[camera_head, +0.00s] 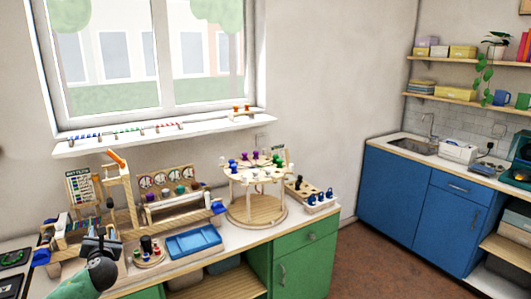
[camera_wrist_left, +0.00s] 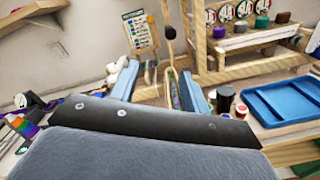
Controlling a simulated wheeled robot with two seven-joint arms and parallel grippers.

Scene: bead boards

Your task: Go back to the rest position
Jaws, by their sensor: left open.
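My left gripper (camera_head: 100,238) is at the lower left in the head view, over the front left part of the worktop, close to the wooden bead frame (camera_head: 128,190). In the left wrist view its two light blue fingers (camera_wrist_left: 158,72) stand apart. A strip of coloured beads (camera_wrist_left: 174,92) shows between and beyond the fingers; I cannot tell how far off it is, and nothing is visibly gripped. My right gripper is not in view.
A blue tray (camera_head: 192,242) lies right of the gripper, with small pots (camera_head: 148,247) beside it. A round two-tier wooden stand (camera_head: 257,208) and a peg block (camera_head: 312,195) stand farther right. A window shelf (camera_head: 160,132) runs behind. Blue cabinets (camera_head: 415,205) are at the right.

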